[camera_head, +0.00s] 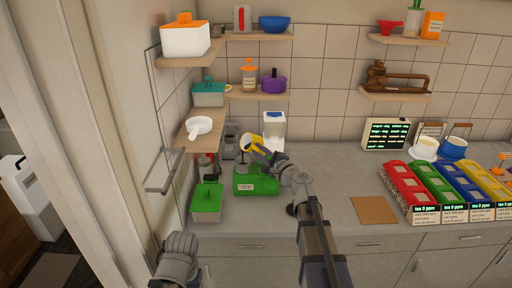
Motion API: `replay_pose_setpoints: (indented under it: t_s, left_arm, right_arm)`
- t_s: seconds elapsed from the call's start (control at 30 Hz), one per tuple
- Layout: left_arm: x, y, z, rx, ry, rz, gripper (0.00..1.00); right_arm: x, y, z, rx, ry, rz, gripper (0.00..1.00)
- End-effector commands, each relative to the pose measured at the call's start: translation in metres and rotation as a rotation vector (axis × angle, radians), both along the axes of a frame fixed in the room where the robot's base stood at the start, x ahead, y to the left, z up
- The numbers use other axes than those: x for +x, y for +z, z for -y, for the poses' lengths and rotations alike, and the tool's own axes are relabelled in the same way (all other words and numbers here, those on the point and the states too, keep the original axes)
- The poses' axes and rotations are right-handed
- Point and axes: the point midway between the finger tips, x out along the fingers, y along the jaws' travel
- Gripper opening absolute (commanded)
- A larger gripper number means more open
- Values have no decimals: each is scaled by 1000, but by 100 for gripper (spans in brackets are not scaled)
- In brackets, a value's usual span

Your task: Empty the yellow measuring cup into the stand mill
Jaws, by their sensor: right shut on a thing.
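The yellow measuring cup (256,141) is held up and tilted in my right gripper (269,156), which is shut on it. The cup is above the green unit with a small display (256,182) on the counter, which looks like the stand mill, though I cannot be sure. The cup and gripper hide part of what is behind them. I cannot see what is in the cup or any stream from it.
A green lidded box (207,203) stands left of the green unit. A white-topped container (274,126) stands behind. A wooden board (375,210) and coloured bins (409,192) lie to the right. Shelves line the left wall. The counter between unit and board is mostly clear.

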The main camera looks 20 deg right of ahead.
Motion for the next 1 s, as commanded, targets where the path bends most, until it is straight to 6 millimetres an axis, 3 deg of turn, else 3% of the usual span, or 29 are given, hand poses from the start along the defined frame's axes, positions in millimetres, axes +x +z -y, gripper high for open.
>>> replay_pose_setpoints:
  t_s: [1.0]
  left_arm:
    - [0, -2, 0, 0, 0, 0, 61]
  right_arm:
    - [0, -1, -1, -66, -1, 21, 0]
